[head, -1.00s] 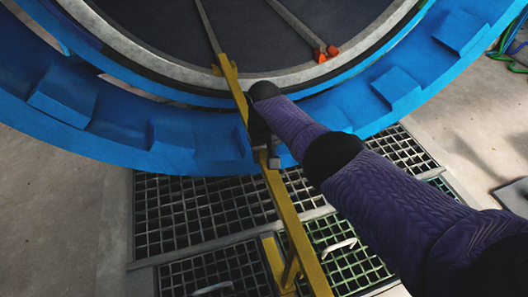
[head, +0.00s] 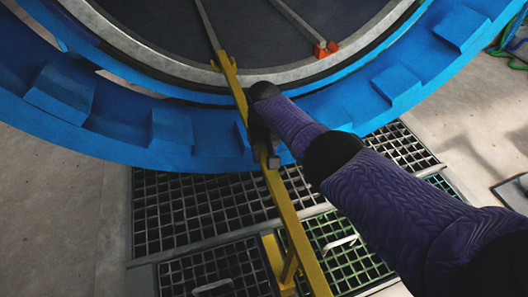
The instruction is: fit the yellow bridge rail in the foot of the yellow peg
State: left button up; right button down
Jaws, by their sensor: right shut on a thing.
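The yellow bridge rail (head: 285,215) runs from the vessel mouth down to the bottom edge in the head view. Its far end (head: 226,64) lies over the pale inner rim, by the end of a grey track (head: 208,24). My right gripper (head: 264,150) is shut on the rail near its middle; my dark wrist partly hides the grip. Shorter yellow pieces (head: 272,262) stand beside the rail's near part; I cannot tell whether they belong to the rail or to the yellow peg. No peg foot can be made out clearly. My left gripper is out of view.
The blue toothed ring (head: 185,135) of the autoclave spans the top. A second grey track (head: 292,22) ends in an orange-red piece (head: 326,48). Dark floor grating (head: 180,215) with pale handles (head: 340,244) lies below. Bare concrete (head: 60,220) is clear at left.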

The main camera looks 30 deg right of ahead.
jog(key=shift+r, duration=0.1)
jog(key=shift+r+p, duration=0.85)
jog(key=shift+r, duration=0.55)
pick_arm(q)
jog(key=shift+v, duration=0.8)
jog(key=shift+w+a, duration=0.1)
pick_arm(e)
jog(key=shift+f, duration=0.1)
jog(key=shift+f+b, duration=0.25)
jog(key=shift+b, duration=0.1)
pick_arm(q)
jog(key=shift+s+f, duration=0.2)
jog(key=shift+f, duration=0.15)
pick_arm(e)
jog(key=shift+r, duration=0.1)
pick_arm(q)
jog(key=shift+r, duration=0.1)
